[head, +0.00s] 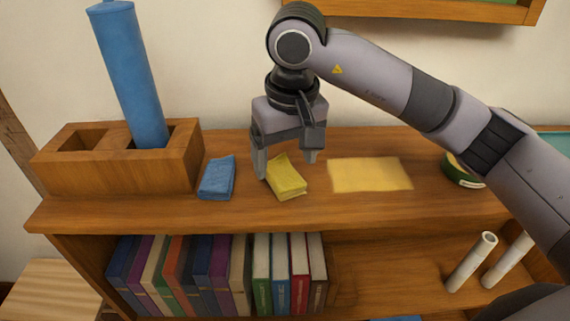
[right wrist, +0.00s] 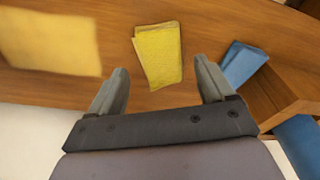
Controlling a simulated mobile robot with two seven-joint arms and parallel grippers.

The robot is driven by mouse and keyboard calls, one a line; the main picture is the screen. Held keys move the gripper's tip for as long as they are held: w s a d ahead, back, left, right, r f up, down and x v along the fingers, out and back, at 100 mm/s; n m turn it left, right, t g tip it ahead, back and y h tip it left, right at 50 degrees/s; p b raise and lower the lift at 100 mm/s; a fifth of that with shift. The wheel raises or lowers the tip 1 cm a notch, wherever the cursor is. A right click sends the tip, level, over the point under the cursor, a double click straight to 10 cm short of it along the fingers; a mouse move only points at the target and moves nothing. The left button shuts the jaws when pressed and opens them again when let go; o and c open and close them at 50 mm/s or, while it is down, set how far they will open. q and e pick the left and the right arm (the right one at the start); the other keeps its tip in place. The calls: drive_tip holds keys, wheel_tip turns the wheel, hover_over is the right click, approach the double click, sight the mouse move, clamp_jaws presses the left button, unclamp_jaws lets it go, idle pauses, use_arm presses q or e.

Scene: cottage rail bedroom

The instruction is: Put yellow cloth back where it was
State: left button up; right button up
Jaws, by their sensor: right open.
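The folded yellow cloth (head: 286,178) lies on the top of the wooden shelf, between a folded blue cloth (head: 217,177) on its left and a flat pale yellow patch (head: 370,175) on its right. My right gripper (head: 288,168) is just above and behind the yellow cloth, fingers pointing down, open and empty. In the right wrist view the yellow cloth (right wrist: 158,54) lies beyond and between the open fingertips (right wrist: 160,78), apart from both. The yellow patch (right wrist: 50,42) and the blue cloth (right wrist: 243,63) show to either side. My left gripper is not in view.
A wooden block holder (head: 120,168) with a tall blue cylinder (head: 137,75) stands at the left of the shelf top. A round green object (head: 461,170) sits at the right, partly behind my arm. Several books (head: 215,275) and white tubes (head: 470,262) are on the lower shelf.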

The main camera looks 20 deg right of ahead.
sight(290, 176)
wheel_tip(290, 176, up, 9)
drive_tip(key=s, duration=0.1)
drive_tip(key=shift+s, duration=0.25)
drive_tip(key=shift+d, duration=0.1)
idle(0.3)
